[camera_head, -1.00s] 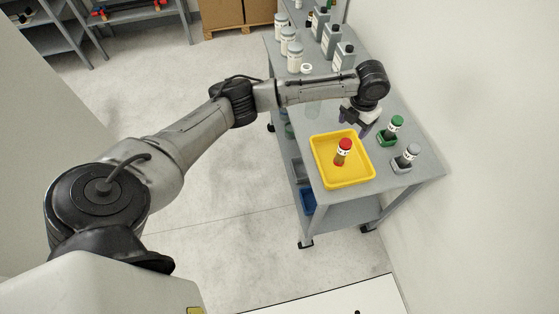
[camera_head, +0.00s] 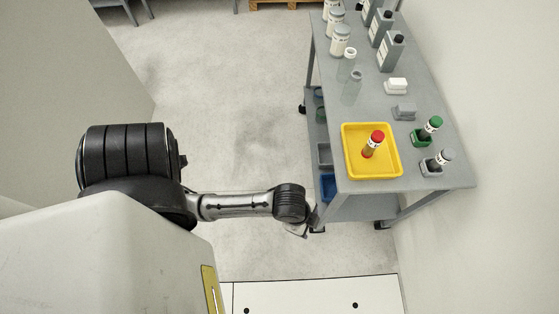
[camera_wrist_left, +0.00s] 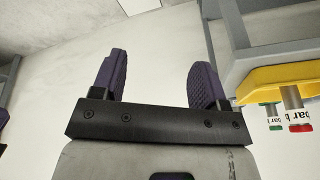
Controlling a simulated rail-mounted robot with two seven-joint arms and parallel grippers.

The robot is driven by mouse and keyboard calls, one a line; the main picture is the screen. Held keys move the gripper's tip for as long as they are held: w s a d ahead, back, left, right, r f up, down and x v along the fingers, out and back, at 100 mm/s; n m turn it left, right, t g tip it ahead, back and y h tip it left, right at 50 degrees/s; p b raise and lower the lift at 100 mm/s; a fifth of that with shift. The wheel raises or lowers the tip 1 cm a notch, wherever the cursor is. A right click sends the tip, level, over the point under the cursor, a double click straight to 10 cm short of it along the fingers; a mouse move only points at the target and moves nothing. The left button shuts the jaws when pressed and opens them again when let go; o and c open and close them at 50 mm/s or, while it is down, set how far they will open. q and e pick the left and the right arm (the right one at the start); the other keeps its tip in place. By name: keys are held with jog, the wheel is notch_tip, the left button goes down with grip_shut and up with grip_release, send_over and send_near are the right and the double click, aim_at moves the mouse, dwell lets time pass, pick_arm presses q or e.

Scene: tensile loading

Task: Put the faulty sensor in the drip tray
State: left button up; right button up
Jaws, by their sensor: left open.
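The yellow drip tray (camera_head: 350,165) sits on the grey cart top near its front left. A red-capped sensor (camera_head: 373,144) stands inside it, slightly tilted in the picture, touched by no gripper. A green-capped sensor (camera_head: 431,127) and a grey-capped sensor (camera_head: 441,158) stand in small holders to the right of the tray. My left gripper (camera_wrist_left: 157,78) is open and empty, its dark fingers apart. In the head view it is low, left of and below the cart's front corner, clear of the tray. The tray's edge (camera_wrist_left: 275,78) also shows in the wrist view. My right gripper is out of view.
Grey bottles (camera_head: 391,52) and white jars (camera_head: 340,40) stand at the cart's back. A white block (camera_head: 396,86) and a grey block (camera_head: 404,112) lie behind the tray. A wall runs along the cart's right. The floor left of the cart is clear.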

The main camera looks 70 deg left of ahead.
pick_arm(q)
jog(key=s+a+r+n+y, duration=0.1)
jog(key=s+a+n, duration=0.2)
jog(key=s+n, duration=0.3)
jog(key=shift+s+a+r+n+y, duration=0.3)
jog(key=shift+s, duration=0.05)
